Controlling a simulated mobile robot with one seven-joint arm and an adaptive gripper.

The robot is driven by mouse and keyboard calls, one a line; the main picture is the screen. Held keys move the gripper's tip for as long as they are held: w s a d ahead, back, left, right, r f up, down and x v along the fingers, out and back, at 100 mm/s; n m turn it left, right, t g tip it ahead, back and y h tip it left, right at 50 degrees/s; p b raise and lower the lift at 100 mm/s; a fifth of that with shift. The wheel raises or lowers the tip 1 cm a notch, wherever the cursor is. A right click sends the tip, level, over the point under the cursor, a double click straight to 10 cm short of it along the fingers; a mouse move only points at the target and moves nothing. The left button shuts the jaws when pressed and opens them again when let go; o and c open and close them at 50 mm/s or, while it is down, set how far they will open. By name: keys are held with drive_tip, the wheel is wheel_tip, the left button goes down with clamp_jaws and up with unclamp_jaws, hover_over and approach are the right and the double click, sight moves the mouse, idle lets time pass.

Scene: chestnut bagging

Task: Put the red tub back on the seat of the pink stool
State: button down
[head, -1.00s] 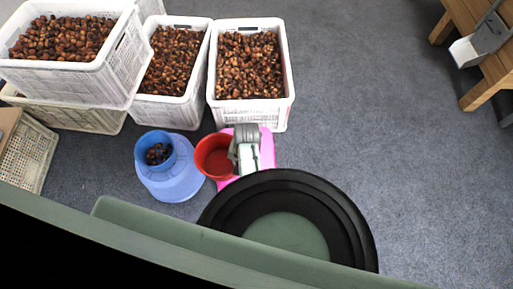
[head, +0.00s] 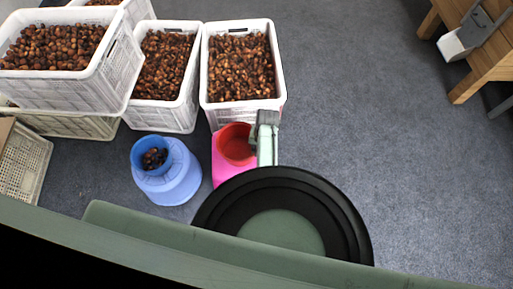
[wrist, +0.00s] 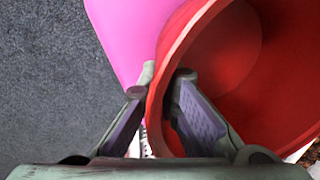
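The red tub (head: 236,146) is upright over the pink stool (head: 224,172) in the head view; whether its base touches the seat is hidden. The tub's open inside faces up and looks empty. My gripper (head: 256,140) is at the tub's right rim. In the wrist view its fingers (wrist: 160,88) are on either side of the rim of the tub (wrist: 225,50), shut on that wall. The pink stool (wrist: 130,30) shows below and left of the rim there. My arm and the tub hide part of the seat.
White crates of chestnuts (head: 246,104) stand behind. A wooden table (head: 470,82) is at the far right. The carpet between is clear.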

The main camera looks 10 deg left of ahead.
drive_tip(key=shift+f, duration=0.2)
drive_tip(key=c, duration=1.8)
unclamp_jaws()
drive_tip(key=shift+r, duration=0.1)
wheel_tip(320, 180, up, 12)
drive_tip(key=d, duration=0.1)
drive_tip(key=shift+d, duration=0.4)
drive_tip(key=shift+w, duration=0.1)
